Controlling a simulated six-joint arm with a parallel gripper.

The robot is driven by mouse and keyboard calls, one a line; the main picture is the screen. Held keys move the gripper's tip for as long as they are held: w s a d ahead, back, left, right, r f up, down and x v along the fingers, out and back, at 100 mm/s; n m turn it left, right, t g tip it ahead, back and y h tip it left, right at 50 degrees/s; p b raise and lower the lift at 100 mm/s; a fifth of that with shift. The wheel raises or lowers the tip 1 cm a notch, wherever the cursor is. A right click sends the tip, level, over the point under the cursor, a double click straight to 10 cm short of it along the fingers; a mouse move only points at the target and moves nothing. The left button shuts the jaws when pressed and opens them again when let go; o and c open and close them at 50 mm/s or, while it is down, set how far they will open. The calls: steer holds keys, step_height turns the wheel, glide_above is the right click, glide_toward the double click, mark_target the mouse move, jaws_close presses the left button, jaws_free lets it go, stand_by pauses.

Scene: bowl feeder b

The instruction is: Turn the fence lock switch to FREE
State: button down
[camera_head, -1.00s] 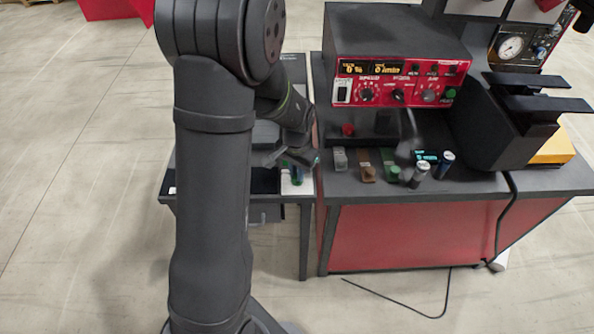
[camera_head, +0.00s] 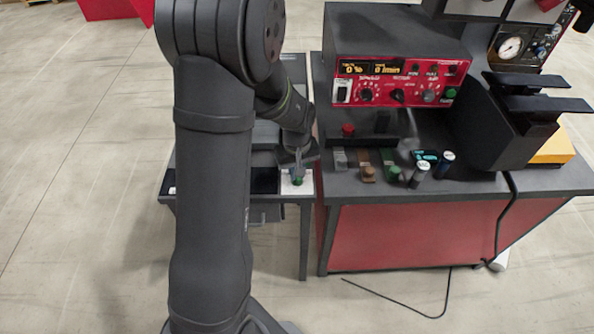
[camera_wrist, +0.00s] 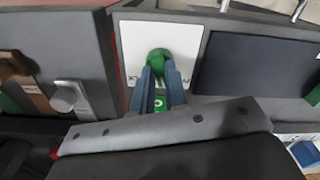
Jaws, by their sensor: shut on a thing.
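The fence lock switch is a green knob (camera_wrist: 160,62) on a white plate (camera_wrist: 190,38) in the wrist view. My gripper (camera_wrist: 161,80) is shut on the green knob, with one blue-grey finger on each side of it. Part of the plate's lettering and a green mark below the knob show between and beside the fingers; the full labels are hidden. In the head view the green knob (camera_head: 297,181) shows just under my gripper (camera_head: 298,165), on the white plate (camera_head: 287,189) at the front of the left table. I cannot read which way the switch points.
A red-fronted controller (camera_head: 400,80) stands on the bench to the right. Several small blocks and bottles (camera_head: 420,173) stand on the bench front. A dark recessed tray (camera_wrist: 255,62) lies right of the plate in the wrist view.

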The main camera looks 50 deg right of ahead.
steer(key=n, duration=0.5)
steer(key=shift+n, duration=0.3)
stand_by(0.4)
steer(key=c, duration=1.4)
jaws_free()
steer(key=shift+c, duration=0.2)
step_height(320, 180, up, 17)
steer(key=shift+r, duration=0.2)
steer(key=shift+f, duration=0.1)
